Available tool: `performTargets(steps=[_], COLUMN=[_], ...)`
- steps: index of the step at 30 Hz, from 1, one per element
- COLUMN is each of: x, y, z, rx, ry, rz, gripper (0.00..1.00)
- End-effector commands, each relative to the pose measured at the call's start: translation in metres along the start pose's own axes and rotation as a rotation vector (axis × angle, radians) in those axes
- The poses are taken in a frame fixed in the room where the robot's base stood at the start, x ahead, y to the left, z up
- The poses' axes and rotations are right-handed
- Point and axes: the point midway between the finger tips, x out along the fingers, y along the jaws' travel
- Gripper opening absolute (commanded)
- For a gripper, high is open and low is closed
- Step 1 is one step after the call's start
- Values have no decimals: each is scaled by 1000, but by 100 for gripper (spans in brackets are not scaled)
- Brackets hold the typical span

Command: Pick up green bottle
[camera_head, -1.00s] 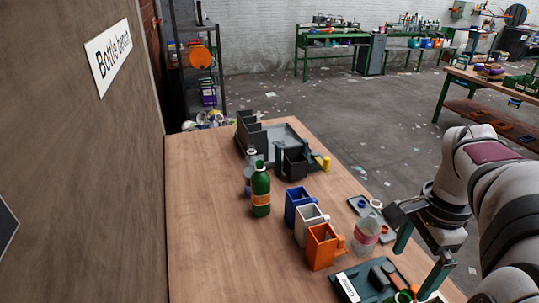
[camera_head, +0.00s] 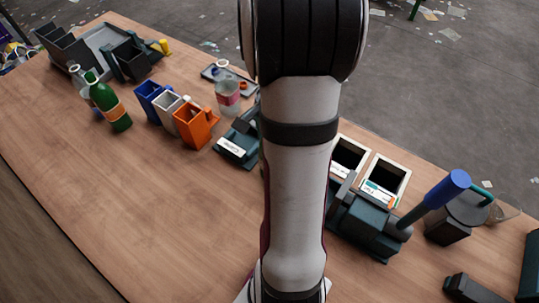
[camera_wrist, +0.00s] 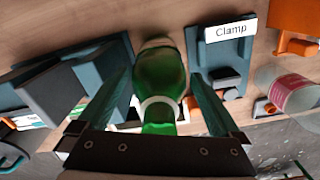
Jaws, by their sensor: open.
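A green bottle (camera_wrist: 160,70) with a pale band near its neck is between the two fingers of my gripper (camera_wrist: 163,55) in the wrist view. The fingers stand apart on either side of it, with a gap visible at least on the right. I cannot tell whether it is upright. In the head view my arm covers the gripper and that spot.
Blue (camera_head: 150,97), white (camera_head: 172,108) and orange (camera_head: 195,124) containers stand in a row. The Clamp fixture (camera_wrist: 222,60) is close right of my gripper; dark blocks (camera_wrist: 62,95) are close left. Open-topped boxes (camera_head: 383,182) and a blue-handled tool (camera_head: 445,190) lie right. The table's near left is clear.

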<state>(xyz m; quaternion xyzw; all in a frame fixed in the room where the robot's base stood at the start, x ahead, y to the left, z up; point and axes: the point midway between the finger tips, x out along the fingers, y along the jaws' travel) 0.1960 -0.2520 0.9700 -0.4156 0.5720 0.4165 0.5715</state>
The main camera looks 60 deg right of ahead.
Motion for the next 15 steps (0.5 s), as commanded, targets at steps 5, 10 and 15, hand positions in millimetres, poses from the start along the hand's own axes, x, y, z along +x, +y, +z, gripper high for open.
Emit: performTargets(steps=[5, 10, 15], x=[0, 0, -1], y=[0, 0, 0], z=[0, 0, 0], rx=[-1, -1, -1], ry=[0, 0, 0], rz=[0, 0, 0], gripper=[77, 46, 15])
